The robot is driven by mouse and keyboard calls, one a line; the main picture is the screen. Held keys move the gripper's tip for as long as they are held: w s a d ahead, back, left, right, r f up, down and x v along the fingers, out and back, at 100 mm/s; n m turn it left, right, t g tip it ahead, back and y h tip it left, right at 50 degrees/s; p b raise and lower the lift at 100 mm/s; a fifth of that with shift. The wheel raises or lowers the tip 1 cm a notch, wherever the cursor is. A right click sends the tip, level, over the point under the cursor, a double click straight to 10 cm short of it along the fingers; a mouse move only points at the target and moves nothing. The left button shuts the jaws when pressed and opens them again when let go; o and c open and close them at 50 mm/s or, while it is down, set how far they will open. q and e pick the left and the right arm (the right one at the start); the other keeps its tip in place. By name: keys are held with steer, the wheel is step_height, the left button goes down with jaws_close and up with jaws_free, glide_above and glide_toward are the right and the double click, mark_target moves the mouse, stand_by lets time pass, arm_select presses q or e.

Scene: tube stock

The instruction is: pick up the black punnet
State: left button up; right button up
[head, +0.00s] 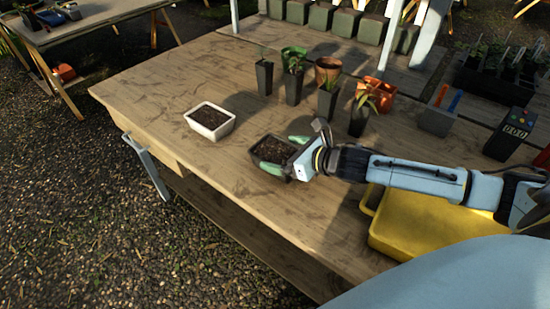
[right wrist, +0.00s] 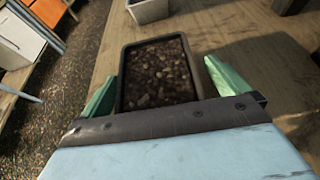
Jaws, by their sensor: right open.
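The black punnet (head: 272,151), filled with dark soil, sits on the wooden table. My right gripper (head: 285,153) is at it, with one green finger at its far side and one at its near side. In the right wrist view the black punnet (right wrist: 158,72) lies between the two open green fingers (right wrist: 160,85). The left finger is close to the punnet's wall; a small gap shows on the right. I cannot tell whether either finger touches it. My left gripper is not in view.
A white punnet (head: 210,121) with soil stands to the left on the table (head: 150,95). Tall black pots with seedlings (head: 295,82) stand behind, with green and terracotta pots. A yellow crate (head: 415,225) lies under my right arm. The table's left part is clear.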

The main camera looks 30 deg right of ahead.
steer(key=shift+a+f, duration=0.1)
steer(key=shift+f, duration=0.05)
steer(key=shift+s+f, duration=0.1)
steer(key=c, duration=0.9)
steer(key=shift+c, duration=0.8)
